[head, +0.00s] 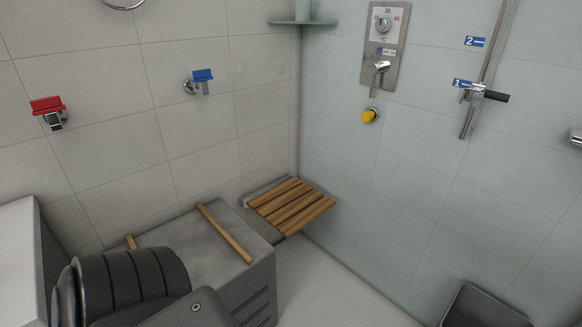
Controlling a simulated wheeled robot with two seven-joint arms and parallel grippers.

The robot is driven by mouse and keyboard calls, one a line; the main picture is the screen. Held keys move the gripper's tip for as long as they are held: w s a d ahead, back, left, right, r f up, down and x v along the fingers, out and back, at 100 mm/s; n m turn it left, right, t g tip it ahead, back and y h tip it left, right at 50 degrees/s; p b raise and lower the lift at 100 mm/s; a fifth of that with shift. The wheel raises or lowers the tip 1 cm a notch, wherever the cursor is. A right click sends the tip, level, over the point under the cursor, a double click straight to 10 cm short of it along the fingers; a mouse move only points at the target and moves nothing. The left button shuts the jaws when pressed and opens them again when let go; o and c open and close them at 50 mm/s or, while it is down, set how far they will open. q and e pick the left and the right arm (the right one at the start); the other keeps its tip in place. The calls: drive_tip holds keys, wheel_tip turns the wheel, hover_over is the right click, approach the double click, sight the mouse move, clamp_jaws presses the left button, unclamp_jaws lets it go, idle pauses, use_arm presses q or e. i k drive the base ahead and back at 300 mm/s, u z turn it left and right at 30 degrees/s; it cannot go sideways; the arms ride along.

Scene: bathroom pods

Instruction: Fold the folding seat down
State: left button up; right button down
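The folding seat (293,206) has several wooden slats. It is low in the corner, against the left wall, in the middle of the head view. Its slats reach out from the wall and look about level, so it appears folded down. A pale mounting strip (266,190) shows along its wall side. The seat's underside is mostly hidden. Neither of my grippers is in view, and nothing is seen touching the seat.
A grey box (188,238) with wooden bars is left of the seat. A red-topped fitting (48,110) and a blue-topped one (200,80) are on the left wall. A shower panel (384,45), yellow knob (370,116) and rail (485,70) are on the right wall. Floor (330,285) is clear.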

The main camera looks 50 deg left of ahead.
sight(284, 202)
drive_tip(key=u, duration=0.6)
drive_tip(key=i, duration=1)
